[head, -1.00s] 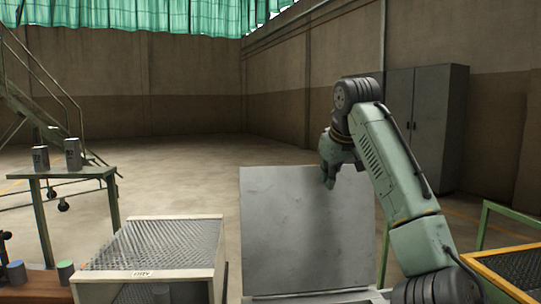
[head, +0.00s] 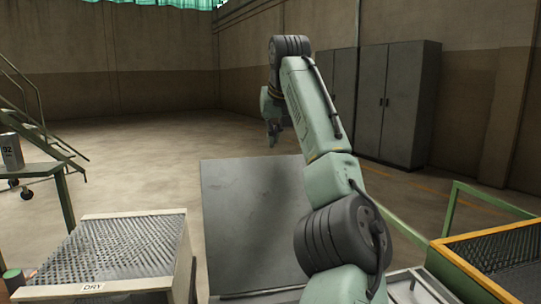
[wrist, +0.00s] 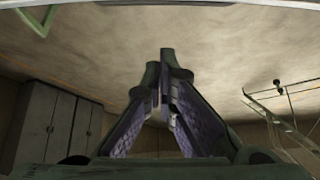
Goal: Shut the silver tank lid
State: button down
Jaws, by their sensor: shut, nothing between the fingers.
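The silver tank lid (head: 245,225) is a flat grey metal panel standing raised, near upright, at the lower middle of the head view. Part of a pale tank rim (head: 262,296) shows at its foot; my arm hides much of the tank. My gripper (head: 272,140) points down just above the lid's top edge in the head view. Whether it is in front of or beyond the lid is hard to tell. In the wrist view my gripper's fingers (wrist: 167,58) meet at their tips and hold nothing.
A mesh-topped box marked DRY (head: 130,250) stands left of the lid. A yellow-edged mesh bin (head: 500,255) and green rail (head: 490,200) are at the right. Grey cabinets (head: 385,105) stand by the back wall. The floor (head: 150,150) beyond the lid is clear.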

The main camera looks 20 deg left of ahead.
aim_at(274, 157)
jog(key=p+x, duration=0.1)
jog(key=x, duration=0.7)
jog(key=shift+s+d+r, duration=0.1)
jog(key=shift+s+d, duration=0.5)
jog(key=shift+s, duration=0.3)
jog(key=shift+s+d+r, duration=0.15)
jog(key=shift+s+d, duration=0.45)
jog(key=shift+s, duration=0.3)
